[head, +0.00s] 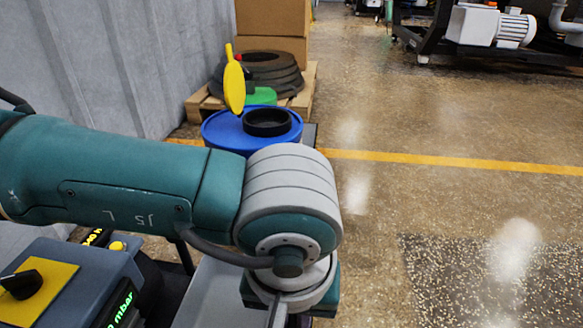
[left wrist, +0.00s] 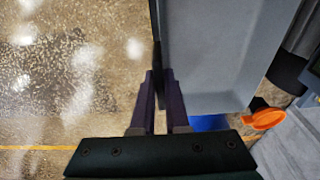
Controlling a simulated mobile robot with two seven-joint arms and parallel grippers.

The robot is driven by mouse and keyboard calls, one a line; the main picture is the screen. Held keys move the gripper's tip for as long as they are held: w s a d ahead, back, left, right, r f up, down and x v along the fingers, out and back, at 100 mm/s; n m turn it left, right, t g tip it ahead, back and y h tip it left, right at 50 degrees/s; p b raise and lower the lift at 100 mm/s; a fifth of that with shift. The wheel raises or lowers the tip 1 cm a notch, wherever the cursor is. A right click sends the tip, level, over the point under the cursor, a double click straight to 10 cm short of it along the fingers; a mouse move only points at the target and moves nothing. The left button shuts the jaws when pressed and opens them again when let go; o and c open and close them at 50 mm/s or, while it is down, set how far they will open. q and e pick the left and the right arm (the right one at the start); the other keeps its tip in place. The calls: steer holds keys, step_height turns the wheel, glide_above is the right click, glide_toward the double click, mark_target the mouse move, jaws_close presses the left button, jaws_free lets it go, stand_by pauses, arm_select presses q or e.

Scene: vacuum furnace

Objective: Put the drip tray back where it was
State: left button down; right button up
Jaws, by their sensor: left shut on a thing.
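My left gripper (left wrist: 160,76) has its two fingers close together in the left wrist view. My right gripper is in neither view.
A blue drum (head: 222,132) with a black round dish (head: 267,122) on top stands beyond my left arm. A yellow paddle-shaped thing (head: 234,82) stands behind it, near a pallet (head: 196,106). A control box (head: 70,270) is at lower left.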

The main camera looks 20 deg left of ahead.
arm_select(q)
steer(key=f+b, duration=0.5)
steer(key=f, duration=0.3)
steer(key=f+b, duration=0.6)
steer(key=f, duration=0.3)
steer(key=s+f+b, duration=0.1)
steer(key=f+b, duration=0.5)
steer(key=f, duration=0.3)
steer(key=shift+d+f, duration=0.15)
steer(key=shift+d, duration=0.1)
steer(key=c, duration=0.9)
jaws_free()
